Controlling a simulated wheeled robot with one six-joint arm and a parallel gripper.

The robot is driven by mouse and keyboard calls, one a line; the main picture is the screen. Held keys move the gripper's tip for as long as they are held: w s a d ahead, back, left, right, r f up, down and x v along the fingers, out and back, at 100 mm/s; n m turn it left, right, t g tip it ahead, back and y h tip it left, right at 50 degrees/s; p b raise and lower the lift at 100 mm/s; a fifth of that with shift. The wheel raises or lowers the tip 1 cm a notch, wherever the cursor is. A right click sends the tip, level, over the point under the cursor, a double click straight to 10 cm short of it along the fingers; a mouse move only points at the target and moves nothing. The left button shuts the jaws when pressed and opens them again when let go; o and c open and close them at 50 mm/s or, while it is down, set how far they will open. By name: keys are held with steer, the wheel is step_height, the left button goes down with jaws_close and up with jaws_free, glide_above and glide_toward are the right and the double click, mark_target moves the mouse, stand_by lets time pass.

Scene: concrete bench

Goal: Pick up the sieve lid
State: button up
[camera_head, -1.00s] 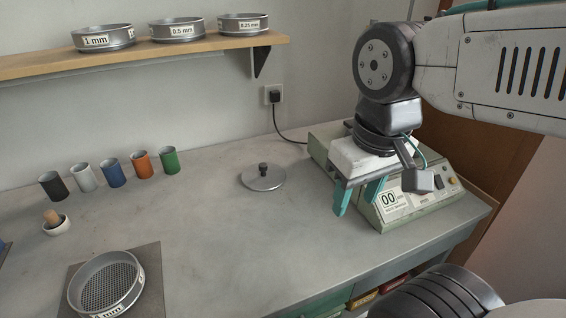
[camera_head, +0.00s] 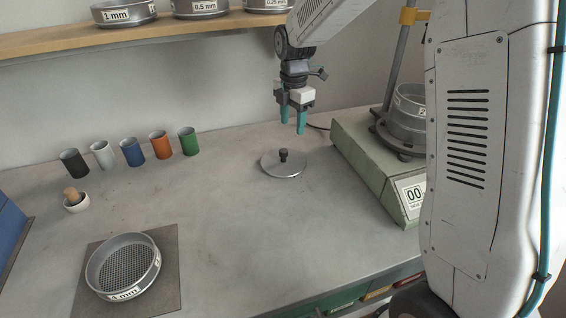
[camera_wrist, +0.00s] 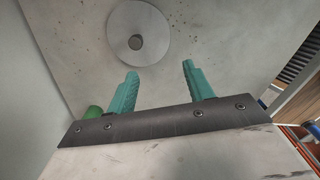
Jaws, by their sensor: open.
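The sieve lid (camera_head: 284,166) is a flat grey metal disc with a dark knob, lying on the bench near the back. In the wrist view the lid (camera_wrist: 153,22) shows just beyond the fingertips, its knob left of the middle between them. My gripper (camera_head: 292,126) has two teal fingers pointing down. It hangs above the bench, above and slightly behind the lid's knob, and looks apart from it. In the wrist view my gripper (camera_wrist: 159,68) is open with nothing between its fingers.
A sieve shaker (camera_head: 372,160) holding a sieve (camera_head: 404,118) stands right of the lid. Several coloured cups (camera_head: 133,152) line the wall at left. A mortar with pestle (camera_head: 75,201) and a 4 mm sieve (camera_head: 124,268) on a mat are nearer. A shelf (camera_head: 150,44) runs above. The bench's middle is clear.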

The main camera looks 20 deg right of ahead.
mark_target(284, 150)
steer(key=w+f+n, duration=0.1)
steer(key=f, duration=0.1)
steer(key=w+f+n, duration=0.1)
steer(key=w+f, duration=0.1)
steer(key=w+f+n, duration=0.1)
steer(key=w+f, duration=0.1)
steer(key=shift+a+f+n, duration=0.15)
steer(key=shift+a+n, duration=0.15)
steer(key=f, duration=0.2)
steer(key=shift+w+f+n, duration=0.25)
steer(key=shift+f+n, duration=0.05)
steer(key=shift+f, duration=0.05)
step_height(284, 150, down, 6)
steer(key=shift+r, duration=0.15)
jaws_close()
